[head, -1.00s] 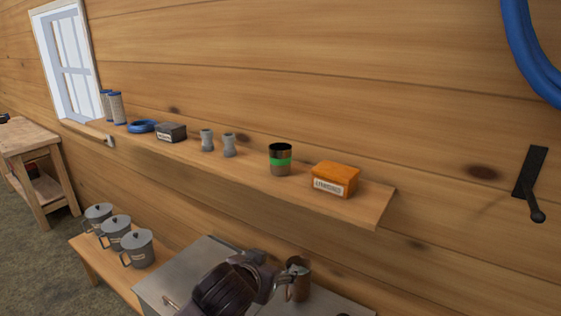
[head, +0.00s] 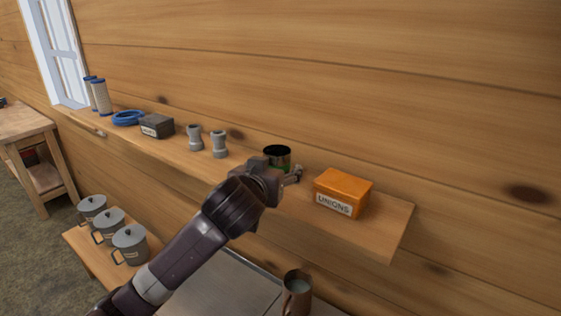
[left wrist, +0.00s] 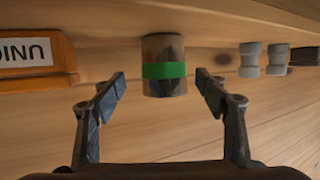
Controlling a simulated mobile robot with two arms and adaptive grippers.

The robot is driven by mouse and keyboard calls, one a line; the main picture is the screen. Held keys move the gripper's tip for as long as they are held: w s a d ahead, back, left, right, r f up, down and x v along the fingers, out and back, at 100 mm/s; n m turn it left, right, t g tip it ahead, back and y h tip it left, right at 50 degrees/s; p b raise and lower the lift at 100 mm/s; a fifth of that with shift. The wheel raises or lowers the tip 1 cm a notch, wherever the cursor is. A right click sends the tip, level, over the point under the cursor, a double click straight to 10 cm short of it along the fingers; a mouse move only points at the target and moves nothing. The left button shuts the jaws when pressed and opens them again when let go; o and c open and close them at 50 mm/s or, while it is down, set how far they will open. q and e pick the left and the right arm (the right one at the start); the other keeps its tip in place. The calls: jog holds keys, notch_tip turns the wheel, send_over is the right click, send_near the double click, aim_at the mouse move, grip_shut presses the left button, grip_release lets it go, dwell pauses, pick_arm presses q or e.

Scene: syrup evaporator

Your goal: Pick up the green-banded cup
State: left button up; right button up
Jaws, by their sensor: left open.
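The green-banded cup (head: 277,155) stands on the wall shelf. In the head view my left gripper (head: 290,181) is in front of it and hides most of it, leaving its dark open top and a bit of green. In the left wrist view the cup (left wrist: 164,66) shows whole, with a bright green band around its middle. My left gripper (left wrist: 160,90) is open there, one finger to each side of the cup's lower part, with gaps on both sides. The fingers do not touch the cup. My right gripper is not in view.
An orange UNIONS box (head: 342,192) stands right of the cup on the shelf (head: 380,226). Two grey fittings (head: 219,144), a dark box (head: 156,126), a blue coil (head: 128,118) and filters are to the left. Lidded pots (head: 130,244) and a brown mug (head: 297,292) are below.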

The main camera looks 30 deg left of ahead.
aim_at(273, 164)
pick_arm(q)
jog(key=w+p, duration=0.1)
jog(key=w+a+p, duration=0.1)
jog(key=shift+w+a+p, duration=0.1)
jog(key=shift+w+p, duration=0.05)
jog(key=shift+p, duration=0.2)
jog(key=p+x, duration=0.1)
jog(key=x, duration=0.1)
jog(key=shift+w+a+f, duration=0.15)
jog(key=shift+w+f, duration=0.1)
jog(key=shift+w, duration=0.05)
jog(key=shift+w+f, duration=0.25)
jog(key=shift+w, duration=0.2)
jog(key=shift+s, duration=0.15)
jog(key=shift+c, duration=1.1)
jog(key=c, duration=1)
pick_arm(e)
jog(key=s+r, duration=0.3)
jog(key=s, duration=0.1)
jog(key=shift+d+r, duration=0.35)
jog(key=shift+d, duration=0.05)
